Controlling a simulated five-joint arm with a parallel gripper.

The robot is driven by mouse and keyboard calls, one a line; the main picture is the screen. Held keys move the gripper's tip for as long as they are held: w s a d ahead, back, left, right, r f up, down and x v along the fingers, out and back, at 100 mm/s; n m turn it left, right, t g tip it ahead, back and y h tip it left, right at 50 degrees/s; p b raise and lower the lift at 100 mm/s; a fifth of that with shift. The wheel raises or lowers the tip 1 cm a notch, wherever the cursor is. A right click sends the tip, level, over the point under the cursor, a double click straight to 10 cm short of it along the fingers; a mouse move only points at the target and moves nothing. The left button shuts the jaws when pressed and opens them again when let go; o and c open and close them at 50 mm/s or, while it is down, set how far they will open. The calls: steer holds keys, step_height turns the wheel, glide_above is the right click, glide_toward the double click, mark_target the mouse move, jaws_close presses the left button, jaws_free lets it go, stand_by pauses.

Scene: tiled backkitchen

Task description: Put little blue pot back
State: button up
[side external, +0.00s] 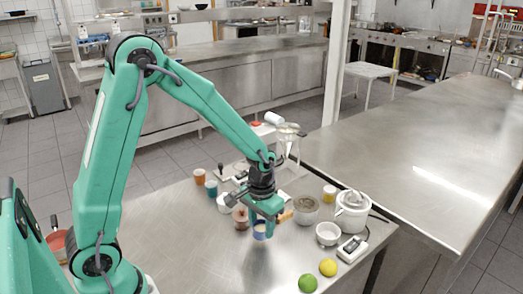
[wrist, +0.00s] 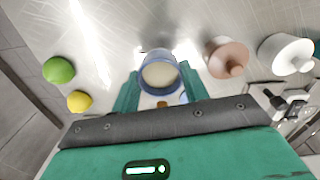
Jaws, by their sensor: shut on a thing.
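The little blue pot (side external: 259,231) has a blue outside and a pale cream inside or top. It is between the fingers of my gripper (side external: 266,213), over the front middle of the steel table. In the wrist view the blue pot (wrist: 147,83) sits between the two green fingers of my gripper (wrist: 159,82), which are shut on its sides. I cannot tell whether its base touches the table. Part of the pot is hidden by the fingers in the side view.
A brown pot (side external: 240,222) stands close to my gripper. Orange (side external: 199,176) and teal (side external: 211,188) pots stand at left. A grey bowl (side external: 306,212), a white bowl (side external: 328,235), a lime (side external: 307,284) and a lemon (side external: 327,267) are right.

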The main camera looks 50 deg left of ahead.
steer(key=shift+f, duration=1.4)
steer(key=shift+f, duration=0.25)
stand_by(0.4)
steer(key=o, duration=1.5)
steer(key=shift+o, duration=0.2)
steer(key=shift+r, duration=0.15)
steer(key=shift+r, duration=3.4)
